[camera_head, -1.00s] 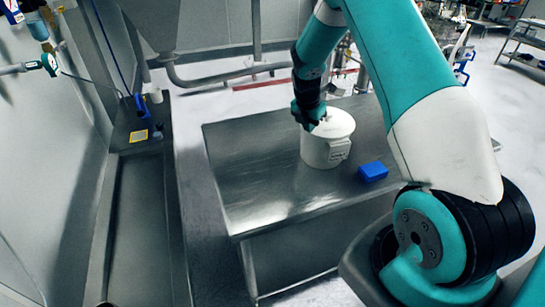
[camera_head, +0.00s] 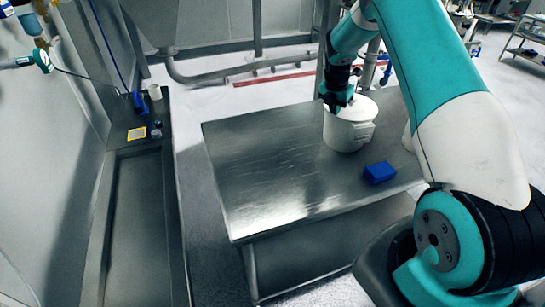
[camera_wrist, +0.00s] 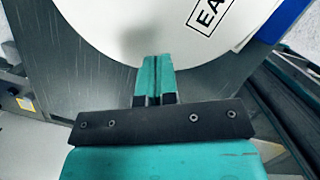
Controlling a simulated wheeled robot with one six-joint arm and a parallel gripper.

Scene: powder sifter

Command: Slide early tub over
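The white tub (camera_head: 345,133) stands upright on the metal table, toward its far right part. In the wrist view its round white top (camera_wrist: 150,28) fills the upper middle, with a boxed label starting "EA" at the right; the rest is cut off. My gripper (camera_head: 335,106) is at the upper left side of the tub. In the wrist view the fingers of my gripper (camera_wrist: 157,60) are together with nothing between them. Their tips overlap the tub's near edge; I cannot tell whether they touch it.
The metal table (camera_head: 255,170) is bare to the left of the tub. A blue block (camera_head: 380,173) lies in front and to the right of the tub. Another white object (camera_head: 407,138) is partly hidden behind my arm. A long trough (camera_head: 140,220) runs at the left.

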